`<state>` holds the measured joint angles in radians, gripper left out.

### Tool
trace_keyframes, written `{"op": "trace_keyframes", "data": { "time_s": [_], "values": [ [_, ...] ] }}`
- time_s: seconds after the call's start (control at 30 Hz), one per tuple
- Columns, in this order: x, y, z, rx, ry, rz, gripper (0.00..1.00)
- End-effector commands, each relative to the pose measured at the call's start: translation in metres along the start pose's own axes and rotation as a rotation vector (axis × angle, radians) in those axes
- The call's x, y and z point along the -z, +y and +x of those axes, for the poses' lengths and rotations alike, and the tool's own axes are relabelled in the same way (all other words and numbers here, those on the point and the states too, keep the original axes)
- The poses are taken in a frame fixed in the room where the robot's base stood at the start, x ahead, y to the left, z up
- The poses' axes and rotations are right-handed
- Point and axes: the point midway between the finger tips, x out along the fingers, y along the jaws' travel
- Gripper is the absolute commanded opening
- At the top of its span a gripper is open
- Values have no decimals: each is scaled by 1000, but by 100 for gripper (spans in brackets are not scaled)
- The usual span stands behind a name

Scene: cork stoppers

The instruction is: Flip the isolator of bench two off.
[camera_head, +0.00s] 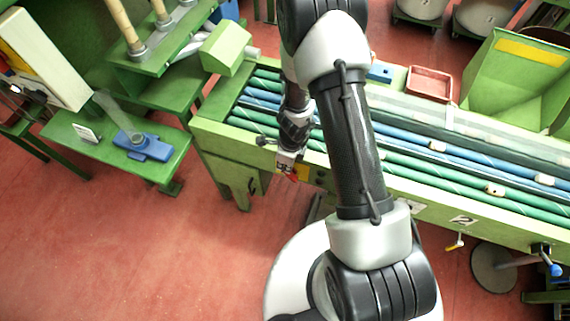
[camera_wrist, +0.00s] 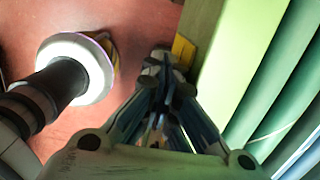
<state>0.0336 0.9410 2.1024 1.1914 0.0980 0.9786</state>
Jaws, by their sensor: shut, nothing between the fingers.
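The long green bench (camera_head: 225,140) bears a plate with the number 2 (camera_head: 463,220) on its front side. A red part (camera_head: 292,177) beside a yellow plate (camera_head: 303,172) shows on the bench's front, left of my arm; it looks like the isolator. My gripper (camera_head: 286,166) is right at it, and I cannot tell whether they touch. In the wrist view my gripper (camera_wrist: 165,65) is shut and empty, with the yellow plate (camera_wrist: 183,48) just beyond its tips. The isolator's lever position is hidden by the fingers.
Green and blue tubes (camera_head: 420,150) lie along the bench top. A yellow-handled valve (camera_head: 455,243) and a blue-handled one (camera_head: 555,269) hang at the bench's right front. A low green table (camera_head: 160,168) stands left. The red floor (camera_head: 120,250) at front left is clear.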

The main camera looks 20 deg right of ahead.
Motion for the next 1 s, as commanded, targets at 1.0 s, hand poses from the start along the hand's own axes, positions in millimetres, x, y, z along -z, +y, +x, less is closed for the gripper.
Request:
{"op": "trace_keyframes", "data": {
  "time_s": [1.0],
  "values": [
    [-2,0,-17,0,0,0,0]
  ]
}}
